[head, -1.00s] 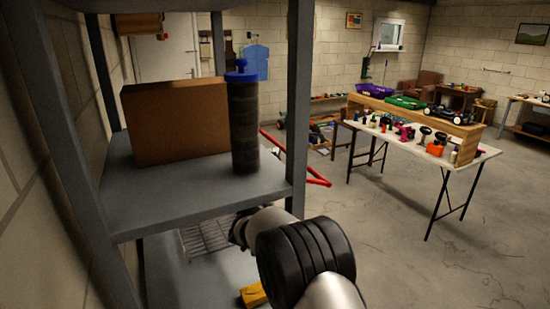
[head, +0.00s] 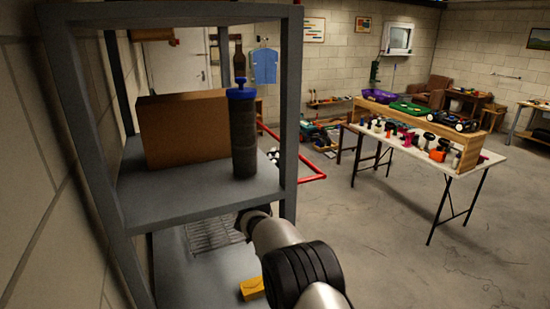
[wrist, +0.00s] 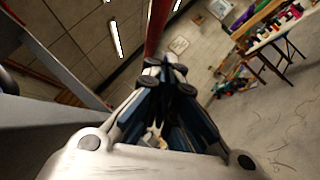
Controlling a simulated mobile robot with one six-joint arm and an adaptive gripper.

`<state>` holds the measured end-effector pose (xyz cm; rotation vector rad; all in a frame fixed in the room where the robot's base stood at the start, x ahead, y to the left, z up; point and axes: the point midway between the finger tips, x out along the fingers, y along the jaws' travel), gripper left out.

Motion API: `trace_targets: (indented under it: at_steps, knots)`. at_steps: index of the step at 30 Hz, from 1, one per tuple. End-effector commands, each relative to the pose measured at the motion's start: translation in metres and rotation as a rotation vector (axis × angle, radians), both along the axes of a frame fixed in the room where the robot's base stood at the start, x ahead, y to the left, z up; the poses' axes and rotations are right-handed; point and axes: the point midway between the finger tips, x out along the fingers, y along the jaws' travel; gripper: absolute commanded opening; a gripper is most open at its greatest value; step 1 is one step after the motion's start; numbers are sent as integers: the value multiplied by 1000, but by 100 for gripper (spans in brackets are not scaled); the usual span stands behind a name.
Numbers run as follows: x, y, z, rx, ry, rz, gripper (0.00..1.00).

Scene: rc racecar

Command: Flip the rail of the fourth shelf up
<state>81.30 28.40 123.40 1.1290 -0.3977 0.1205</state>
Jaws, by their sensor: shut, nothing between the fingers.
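A red rail (head: 312,178) shows in the head view just right of the grey shelf unit's front post, sticking out past it at about the height of the shelf board; the post hides part of it. In the wrist view a red bar (wrist: 157,28), likely the same rail, runs up from just beyond my fingertips. My gripper (wrist: 166,72) is shut and empty, with its tips close to the bar; I cannot tell whether they touch. In the head view my arm reaches in at the post, and the gripper itself is hidden.
The grey shelf (head: 200,200) holds a brown box (head: 185,130) and a dark cylinder with a blue cap (head: 243,135). A wire rack (head: 212,236) and a yellow box (head: 251,287) lie on the lower shelf. A cluttered table (head: 405,150) stands right; the floor before it is clear.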

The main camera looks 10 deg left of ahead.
Motion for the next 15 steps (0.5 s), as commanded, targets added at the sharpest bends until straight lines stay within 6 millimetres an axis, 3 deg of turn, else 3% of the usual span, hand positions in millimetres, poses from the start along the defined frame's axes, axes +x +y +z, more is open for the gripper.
trace_targets:
  at_steps: [15]
  knots:
    - [6,-4,13,0,-1,0,0]
